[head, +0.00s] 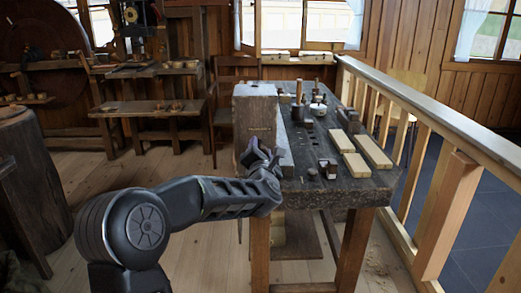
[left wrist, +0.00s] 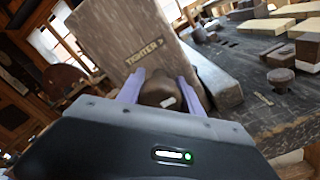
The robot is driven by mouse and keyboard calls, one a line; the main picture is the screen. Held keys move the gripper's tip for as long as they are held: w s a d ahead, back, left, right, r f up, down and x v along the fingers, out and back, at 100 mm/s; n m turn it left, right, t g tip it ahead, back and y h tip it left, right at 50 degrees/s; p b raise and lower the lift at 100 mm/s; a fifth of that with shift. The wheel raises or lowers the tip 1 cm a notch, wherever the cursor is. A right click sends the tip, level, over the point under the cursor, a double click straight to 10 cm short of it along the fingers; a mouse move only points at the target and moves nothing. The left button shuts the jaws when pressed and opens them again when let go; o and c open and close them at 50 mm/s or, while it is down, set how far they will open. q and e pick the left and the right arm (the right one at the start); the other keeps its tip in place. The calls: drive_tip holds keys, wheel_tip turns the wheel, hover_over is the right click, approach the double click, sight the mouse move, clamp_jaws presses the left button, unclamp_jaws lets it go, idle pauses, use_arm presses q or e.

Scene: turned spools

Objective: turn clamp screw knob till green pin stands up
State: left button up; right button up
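The clamp screw knob (left wrist: 160,88) is a dark brown rounded piece with a small white mark on its face. It sits in front of an upright wooden block (head: 255,112) at the workbench's left end; the block (left wrist: 128,35) bears the word "TIGHTER" and an arrow pointing right. My left gripper (head: 262,156) is at the knob, with its two pale purple fingers (left wrist: 160,90) on either side of it. Whether the fingers press on the knob is not clear. In the head view the gripper hides the knob. I cannot make out a green pin. My right gripper is not in view.
The dark workbench (head: 335,190) carries pale wood bars (head: 374,152), small dark blocks (head: 328,168) and turned pieces towards the back. A wooden railing (head: 455,120) runs along the right. A stump (head: 30,160) stands at far left. The floor left of the bench is clear.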

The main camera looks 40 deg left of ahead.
use_arm(q)
drive_tip(key=c, duration=0.8)
drive_tip(key=shift+c, duration=0.2)
drive_tip(key=shift+m, duration=0.4)
